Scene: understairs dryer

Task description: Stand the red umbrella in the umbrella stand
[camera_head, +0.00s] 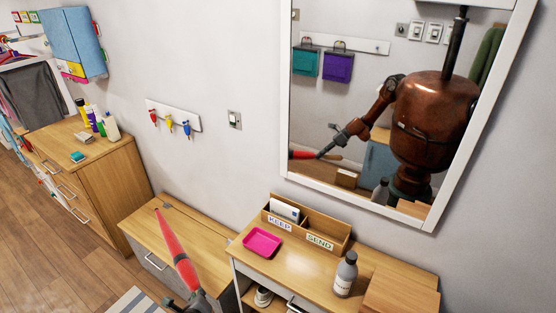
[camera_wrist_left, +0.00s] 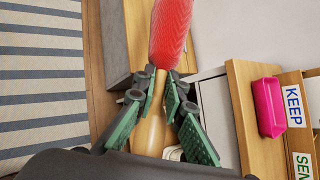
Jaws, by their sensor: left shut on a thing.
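The red umbrella (camera_head: 178,246) is furled and slants up and to the left from my left gripper (camera_head: 193,299) at the bottom of the head view. In the left wrist view, the gripper's green-padded fingers (camera_wrist_left: 163,108) are closed around the umbrella's pale wooden handle (camera_wrist_left: 151,128). The red canopy (camera_wrist_left: 171,32) points away from the gripper, toward the top of that view. I cannot make out an umbrella stand in either view. My right gripper is not in view.
A low wooden bench (camera_head: 150,232) lies behind the umbrella. To its right, a console table (camera_head: 300,268) holds a pink tray (camera_head: 262,242), a letter box (camera_head: 330,232) and a grey bottle (camera_head: 345,274). A framed mirror (camera_head: 350,110) hangs above. A striped rug (camera_wrist_left: 40,75) covers floor.

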